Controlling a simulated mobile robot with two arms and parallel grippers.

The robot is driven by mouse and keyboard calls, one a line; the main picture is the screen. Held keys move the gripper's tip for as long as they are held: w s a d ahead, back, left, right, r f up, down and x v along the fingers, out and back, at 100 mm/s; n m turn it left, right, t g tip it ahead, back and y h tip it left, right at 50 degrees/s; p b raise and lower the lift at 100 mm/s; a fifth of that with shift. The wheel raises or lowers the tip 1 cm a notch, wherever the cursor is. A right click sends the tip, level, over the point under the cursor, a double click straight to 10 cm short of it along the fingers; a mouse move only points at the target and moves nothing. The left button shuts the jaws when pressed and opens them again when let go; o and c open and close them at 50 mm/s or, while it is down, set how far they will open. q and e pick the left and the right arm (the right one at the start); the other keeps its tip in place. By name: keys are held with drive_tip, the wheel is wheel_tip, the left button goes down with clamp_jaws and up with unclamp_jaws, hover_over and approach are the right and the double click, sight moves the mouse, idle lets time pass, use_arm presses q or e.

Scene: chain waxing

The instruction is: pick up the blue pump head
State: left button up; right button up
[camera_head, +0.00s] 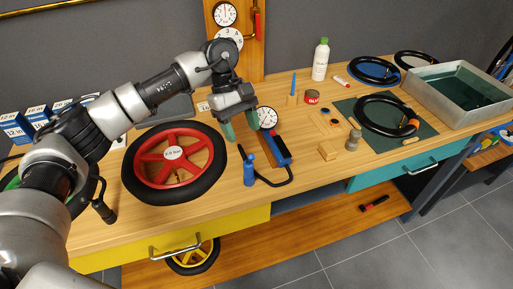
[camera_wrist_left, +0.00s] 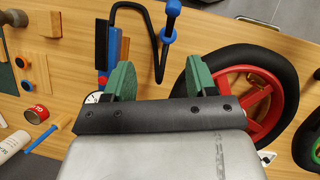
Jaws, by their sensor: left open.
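The blue pump head (camera_head: 249,172) stands on the wooden bench right of the red wheel, at the end of a black hose. In the left wrist view the blue pump head (camera_wrist_left: 170,22) shows at the top, beyond the fingertips. The hose loops to the blue pump body (camera_head: 278,150), which has a round white gauge (camera_head: 267,117). My left gripper (camera_head: 240,127) hangs above the bench, behind the pump head. Its green fingers are apart with nothing between them, as the left wrist view (camera_wrist_left: 158,75) also shows. My right gripper is not in view.
A red wheel with a black tyre (camera_head: 210,165) lies left of the pump head. A wooden block (camera_head: 328,151), a red tin (camera_head: 311,97) and a white bottle (camera_head: 320,60) stand to the right. A metal tray (camera_head: 415,80) is at the far right. The bench's front edge is near.

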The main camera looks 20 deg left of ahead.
sight(249, 163)
use_arm(q)
drive_tip(key=s+f, duration=0.1)
drive_tip(key=s+f+p, duration=0.1)
drive_tip(key=f, duration=0.1)
drive_tip(key=shift+s+y+p, duration=0.1)
drive_tip(key=shift+y+p, duration=0.2)
drive_tip(key=shift+d+f, duration=0.15)
drive_tip(key=shift+f, duration=0.15)
drive_tip(key=shift+d+f+p, duration=0.15)
drive_tip(key=shift+f+p, duration=0.15)
drive_tip(key=p+x, duration=0.2)
drive_tip(key=x, duration=0.1)
drive_tip(key=shift+d+f, duration=0.15)
drive_tip(key=shift+d, duration=0.2)
drive_tip(key=shift+s+d+f, duration=0.1)
drive_tip(key=shift+s+f, duration=0.05)
drive_tip(key=shift+f, duration=0.5)
drive_tip(key=shift+c, duration=1)
drive_tip(key=c, duration=0.8)
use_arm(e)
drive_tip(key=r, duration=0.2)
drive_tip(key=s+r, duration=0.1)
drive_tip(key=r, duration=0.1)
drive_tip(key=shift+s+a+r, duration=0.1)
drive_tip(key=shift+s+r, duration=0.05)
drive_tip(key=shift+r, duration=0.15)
